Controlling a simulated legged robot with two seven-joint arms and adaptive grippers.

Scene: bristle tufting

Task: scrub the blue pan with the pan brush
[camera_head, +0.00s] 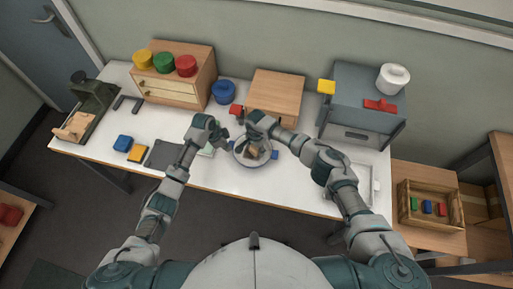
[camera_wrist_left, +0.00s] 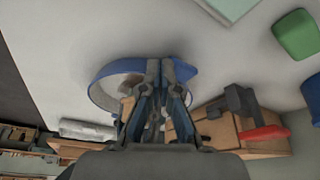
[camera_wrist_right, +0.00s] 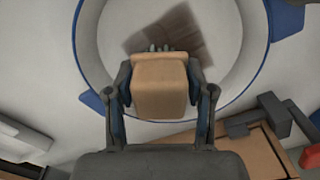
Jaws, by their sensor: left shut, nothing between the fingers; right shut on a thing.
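The blue pan (camera_head: 263,161), with a pale inside and blue rim and tabs, sits on the white table; it also shows in the right wrist view (camera_wrist_right: 108,45). A brown smudge (camera_wrist_right: 184,32) marks its floor. My right gripper (camera_head: 255,142) is shut on the pan brush, a wooden block (camera_wrist_right: 160,88) with grey bristles at its far end. The brush is over the pan beside the smudge; whether the bristles touch cannot be told. My left gripper (camera_wrist_left: 162,70) is shut and empty at the pan's rim, by a blue tab (camera_wrist_left: 183,70); contact is unclear.
A blue round container (camera_head: 224,92) and a drawer unit (camera_head: 172,88) are further left. A grey cabinet (camera_head: 358,100) stands right. Blue (camera_head: 124,142) and yellow (camera_head: 138,154) blocks lie at the left front.

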